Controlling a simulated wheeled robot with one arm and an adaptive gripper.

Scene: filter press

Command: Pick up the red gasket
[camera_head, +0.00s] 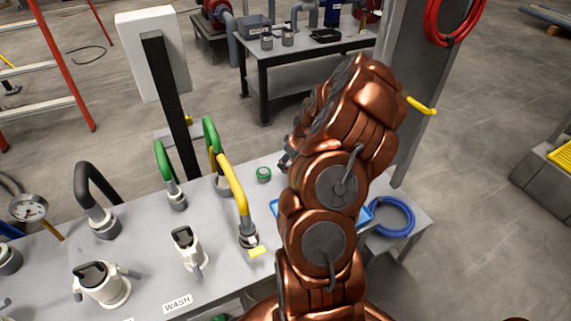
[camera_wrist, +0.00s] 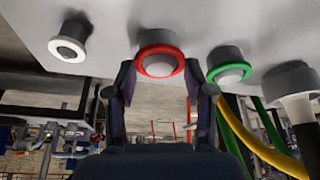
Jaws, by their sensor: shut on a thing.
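The red gasket (camera_wrist: 160,50) shows in the wrist view as a red ring around a pale round centre, at the end of a short dark fitting on the light grey surface. My gripper (camera_wrist: 160,68) has one finger on each side of the red ring and is shut on it. The gasket still appears to be against the fitting; I cannot tell any gap. In the head view my copper-coloured arm hides the gripper and the gasket.
A green-ringed fitting (camera_wrist: 229,66) is close on the right, a white-ringed one (camera_wrist: 67,49) on the left. Yellow (camera_head: 233,183) and green hoses stand left of my arm on the bench (camera_head: 150,255). A blue hose coil (camera_head: 391,217) lies at right, near a grey post (camera_head: 405,120).

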